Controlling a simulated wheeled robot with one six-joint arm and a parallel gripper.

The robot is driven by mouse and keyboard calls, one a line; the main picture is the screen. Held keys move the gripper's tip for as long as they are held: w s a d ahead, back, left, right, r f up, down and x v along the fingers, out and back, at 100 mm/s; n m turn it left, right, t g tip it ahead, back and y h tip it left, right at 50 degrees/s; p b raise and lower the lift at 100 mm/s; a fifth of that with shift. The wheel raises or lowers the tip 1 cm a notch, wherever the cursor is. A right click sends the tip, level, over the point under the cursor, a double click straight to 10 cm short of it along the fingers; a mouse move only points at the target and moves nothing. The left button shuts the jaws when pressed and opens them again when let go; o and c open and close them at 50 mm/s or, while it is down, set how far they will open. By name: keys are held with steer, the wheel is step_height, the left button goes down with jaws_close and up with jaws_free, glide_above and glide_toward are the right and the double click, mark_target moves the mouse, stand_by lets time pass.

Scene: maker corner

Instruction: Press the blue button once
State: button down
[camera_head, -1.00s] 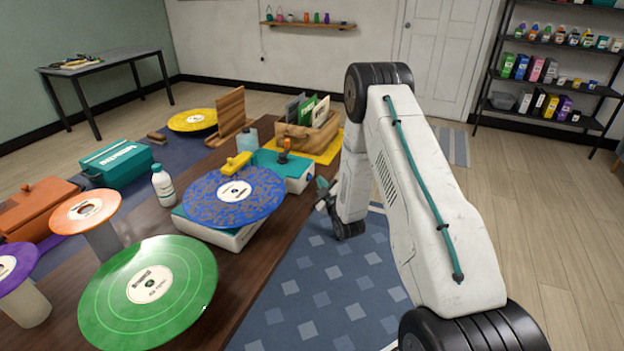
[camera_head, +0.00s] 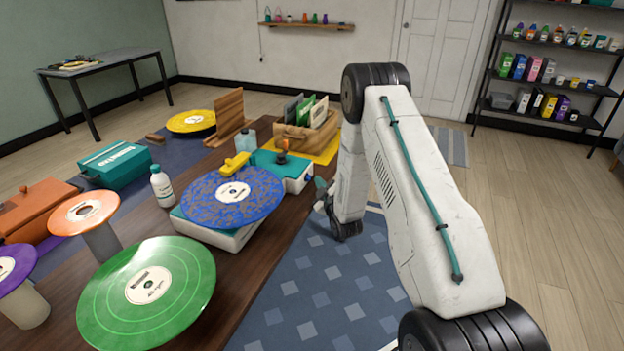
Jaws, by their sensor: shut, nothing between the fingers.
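A large blue patterned disc (camera_head: 215,208) with a white label lies on a white and teal base (camera_head: 215,236) on the brown table. It is the most prominent blue thing; I cannot make out a separate small blue button. A yellow block (camera_head: 234,164) shows at the disc's far edge. Behind it is a teal-topped white box (camera_head: 298,180) with a dark and orange knob (camera_head: 282,150). My gripper (camera_head: 321,194) is small and partly hidden by my arm. It is shut and empty, right of the teal-topped box and apart from the blue disc.
A green disc (camera_head: 110,310), an orange disc (camera_head: 84,210) and a purple disc (camera_head: 12,268) stand on the left. A white bottle (camera_head: 163,190) stands beside the blue disc. A wooden crate (camera_head: 308,133) is behind.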

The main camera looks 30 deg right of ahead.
steer(key=shift+w+a+r, duration=0.35)
steer(key=shift+w+a, duration=0.3)
steer(key=shift+a, duration=0.05)
stand_by(0.6)
steer(key=shift+s+a, duration=0.1)
steer(key=shift+s, duration=0.05)
stand_by(0.6)
steer(key=shift+s+f+y, duration=0.15)
steer(key=shift+s+y, duration=0.1)
steer(key=shift+y, duration=0.05)
steer(key=shift+s+d+f, duration=0.15)
steer(key=shift+s+d, duration=0.15)
steer(key=shift+d, duration=0.15)
steer(key=shift+s+d, duration=0.95)
steer(key=shift+d, duration=0.2)
steer(key=shift+s+a, duration=0.1)
